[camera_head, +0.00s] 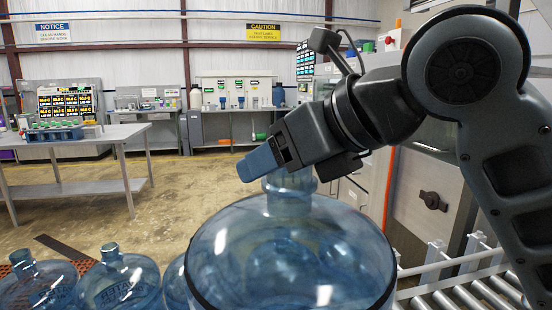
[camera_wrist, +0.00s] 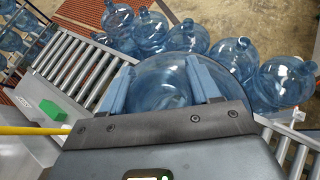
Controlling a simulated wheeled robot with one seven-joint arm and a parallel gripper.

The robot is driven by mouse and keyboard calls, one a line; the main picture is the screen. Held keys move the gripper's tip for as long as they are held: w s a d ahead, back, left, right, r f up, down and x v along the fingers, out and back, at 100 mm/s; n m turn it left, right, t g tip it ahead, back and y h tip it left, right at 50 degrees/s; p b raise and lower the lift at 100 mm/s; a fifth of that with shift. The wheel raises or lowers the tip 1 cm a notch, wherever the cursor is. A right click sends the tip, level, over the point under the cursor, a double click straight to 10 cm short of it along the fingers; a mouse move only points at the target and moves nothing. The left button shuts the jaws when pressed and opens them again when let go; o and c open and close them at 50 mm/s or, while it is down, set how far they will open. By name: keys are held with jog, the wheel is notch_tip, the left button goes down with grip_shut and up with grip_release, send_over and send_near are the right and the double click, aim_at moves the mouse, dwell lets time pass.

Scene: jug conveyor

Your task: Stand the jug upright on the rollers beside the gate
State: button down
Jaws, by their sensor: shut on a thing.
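A large clear blue jug (camera_head: 290,250) fills the lower middle of the head view, its neck up and its body looking upright. My gripper (camera_head: 262,166) reaches in from the right and is shut on the jug at its neck. In the wrist view the two blue fingers of my gripper (camera_wrist: 160,78) lie either side of the jug (camera_wrist: 158,88). The jug's base is out of view, so I cannot tell whether it touches anything. The rollers (camera_head: 470,294) lie at the lower right; they also show in the wrist view (camera_wrist: 80,68). I cannot make out the gate for certain.
Several other blue jugs (camera_head: 122,282) stand close together at the lower left; they also show beyond the held jug in the wrist view (camera_wrist: 188,38). A grey machine cabinet (camera_head: 425,195) stands behind the rollers. A yellow bar (camera_wrist: 32,130) and green block (camera_wrist: 62,113) show in the wrist view.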

jog(key=shift+c, duration=0.8)
grip_release()
jog(key=shift+f, duration=0.1)
